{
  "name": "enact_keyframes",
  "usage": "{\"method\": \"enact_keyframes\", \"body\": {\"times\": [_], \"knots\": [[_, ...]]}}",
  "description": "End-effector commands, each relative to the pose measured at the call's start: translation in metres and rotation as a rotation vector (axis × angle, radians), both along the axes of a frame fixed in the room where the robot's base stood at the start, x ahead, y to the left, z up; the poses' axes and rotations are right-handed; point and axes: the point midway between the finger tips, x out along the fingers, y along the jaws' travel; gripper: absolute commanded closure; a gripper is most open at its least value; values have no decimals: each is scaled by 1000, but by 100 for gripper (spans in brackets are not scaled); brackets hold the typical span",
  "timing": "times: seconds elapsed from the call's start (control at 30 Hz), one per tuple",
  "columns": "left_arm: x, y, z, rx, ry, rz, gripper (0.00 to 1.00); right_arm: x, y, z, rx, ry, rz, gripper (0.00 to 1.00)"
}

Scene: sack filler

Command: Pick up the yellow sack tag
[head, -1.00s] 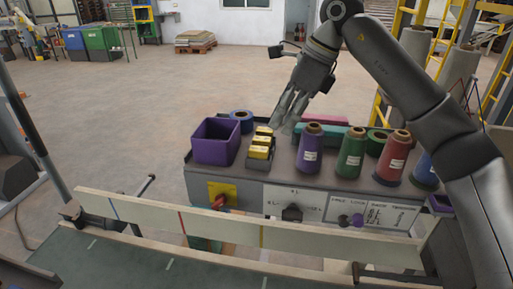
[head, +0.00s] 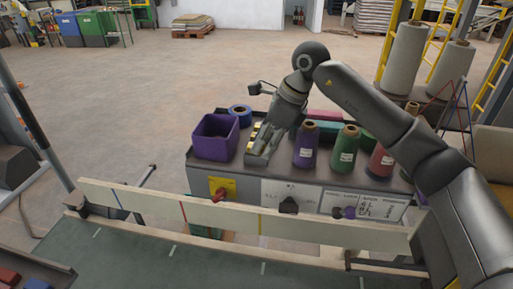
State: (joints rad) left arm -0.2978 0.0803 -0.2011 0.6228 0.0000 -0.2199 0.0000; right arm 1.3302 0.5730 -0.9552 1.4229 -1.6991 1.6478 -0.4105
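The yellow sack tags (head: 250,143) sit in a small dark holder on top of the grey machine, just right of a purple bin. Only thin yellow strips show, because my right gripper covers most of them. My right gripper (head: 261,154) points down over the holder, with its fingers at the tags. Whether the fingers are open, or touch or grip a tag, cannot be told from here. My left gripper is out of view.
The purple bin (head: 215,138) stands close left of the gripper, with a blue roll (head: 240,113) behind it. A purple thread cone (head: 306,146) and a green cone (head: 345,151) stand close right. A pale rail (head: 240,217) runs in front.

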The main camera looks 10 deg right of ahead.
Motion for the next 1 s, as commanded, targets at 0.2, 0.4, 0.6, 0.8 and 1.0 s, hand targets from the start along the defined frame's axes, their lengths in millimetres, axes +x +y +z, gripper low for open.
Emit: {"method": "enact_keyframes", "body": {"times": [0.2,0.4,0.6,0.8,1.0], "knots": [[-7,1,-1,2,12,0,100,0,0,0,0,0,0,89],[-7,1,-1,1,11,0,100,0,0,0,0,0,0,89],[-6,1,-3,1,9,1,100,0,0,1,1,0,0,89],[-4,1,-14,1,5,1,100,0,0,10,1,-2,1,89],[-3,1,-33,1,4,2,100,-2,-2,33,2,-6,0,89]]}}
